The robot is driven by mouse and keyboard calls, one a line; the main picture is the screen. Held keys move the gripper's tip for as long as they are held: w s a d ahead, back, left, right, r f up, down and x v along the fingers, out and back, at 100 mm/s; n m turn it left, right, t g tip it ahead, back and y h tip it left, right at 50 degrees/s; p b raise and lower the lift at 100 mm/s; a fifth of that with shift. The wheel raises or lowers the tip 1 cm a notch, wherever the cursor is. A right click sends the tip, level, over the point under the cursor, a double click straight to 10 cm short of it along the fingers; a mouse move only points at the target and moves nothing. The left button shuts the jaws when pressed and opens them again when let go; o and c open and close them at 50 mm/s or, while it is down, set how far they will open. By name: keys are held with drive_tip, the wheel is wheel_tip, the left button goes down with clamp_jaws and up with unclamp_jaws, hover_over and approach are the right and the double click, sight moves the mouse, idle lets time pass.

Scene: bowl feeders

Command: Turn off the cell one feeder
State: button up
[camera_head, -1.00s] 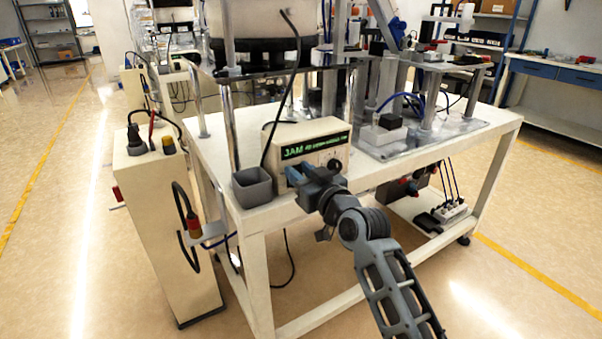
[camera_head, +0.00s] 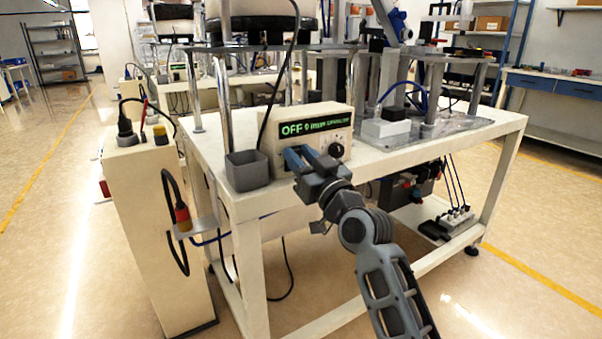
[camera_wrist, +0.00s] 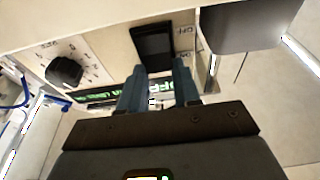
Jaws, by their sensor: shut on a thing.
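The feeder's control box (camera_head: 318,110) is cream-coloured and sits on the front of the white table. Its green display (camera_head: 312,129) reads OFF. A black dial (camera_head: 337,149) is on its front, also seen in the wrist view (camera_wrist: 65,71). In the wrist view a black rocker switch (camera_wrist: 153,47) is on the panel, with OFF printed beside it. My gripper (camera_head: 298,160) is at the panel, left of the dial. The exact contact is partly hidden.
A grey open bin (camera_head: 248,172) stands on the table just left of the box. A black cable (camera_head: 267,115) hangs beside the box. A cream cabinet (camera_head: 160,230) with plugs stands left of the table. A fixture plate (camera_head: 455,122) is at the right.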

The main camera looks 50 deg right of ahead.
drive_tip(key=shift+f+t+b, duration=0.45)
drive_tip(key=shift+t+b, duration=0.25)
drive_tip(key=shift+b, duration=2)
drive_tip(key=shift+r+b, duration=0.2)
drive_tip(key=shift+b, duration=0.4)
drive_tip(key=o, duration=1.1)
drive_tip(key=shift+s, duration=0.1)
drive_tip(key=shift+c, duration=0.2)
drive_tip(key=v, duration=0.7)
drive_tip(key=shift+s+a+f, duration=0.2)
drive_tip(key=shift+s+f, duration=0.05)
drive_tip(key=shift+s, duration=0.05)
